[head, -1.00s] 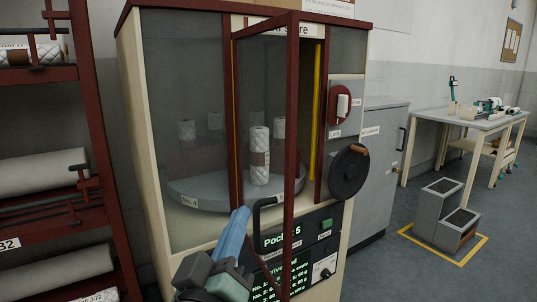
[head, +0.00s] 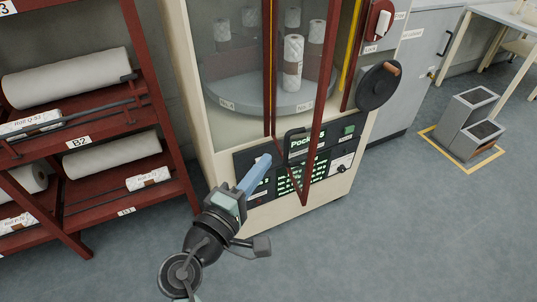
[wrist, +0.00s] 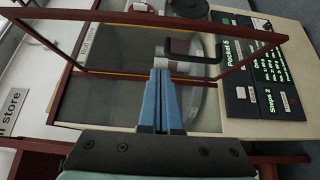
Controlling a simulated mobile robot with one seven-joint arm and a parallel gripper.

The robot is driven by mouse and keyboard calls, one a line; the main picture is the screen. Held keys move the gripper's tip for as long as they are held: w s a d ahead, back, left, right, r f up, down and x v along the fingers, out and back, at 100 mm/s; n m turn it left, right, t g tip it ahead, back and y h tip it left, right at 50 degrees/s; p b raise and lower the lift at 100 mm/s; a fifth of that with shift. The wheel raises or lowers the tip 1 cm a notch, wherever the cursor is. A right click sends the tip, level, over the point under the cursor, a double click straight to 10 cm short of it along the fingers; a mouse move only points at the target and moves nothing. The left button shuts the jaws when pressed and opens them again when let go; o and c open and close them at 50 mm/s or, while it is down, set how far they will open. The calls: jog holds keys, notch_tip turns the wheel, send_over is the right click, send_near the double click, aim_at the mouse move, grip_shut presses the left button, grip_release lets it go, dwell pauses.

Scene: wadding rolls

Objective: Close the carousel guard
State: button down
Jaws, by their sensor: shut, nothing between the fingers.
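The carousel guard (head: 318,120) is a red-framed clear door on the cream cabinet. It stands open, swung out toward me, its free edge well clear of the cabinet front. Its black bar handle (head: 287,143) also shows in the wrist view (wrist: 218,62). My gripper (head: 266,158) has its blue fingers together, with nothing held. It is just left of the handle in the head view. In the wrist view the fingertips (wrist: 162,72) point toward the handle area; I cannot tell whether they touch it. Behind the guard is the grey carousel (head: 240,100) with several white rolls.
The control panel (head: 345,143) with green text is low on the cabinet. A black hand wheel (head: 378,88) is to its right. A red rack (head: 150,90) with rolls stands at left. A grey step (head: 468,120) is at right. The floor in front is clear.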

send_near(307, 127)
jog(key=w+a, duration=0.1)
jog(key=w, duration=0.3)
jog(key=shift+w+d+p, duration=0.3)
jog(key=shift+w+d, duration=0.05)
jog(key=shift+d, duration=0.55)
jog(key=shift+w+d+p, duration=0.3)
jog(key=shift+w+d, duration=0.05)
jog(key=shift+d, duration=0.5)
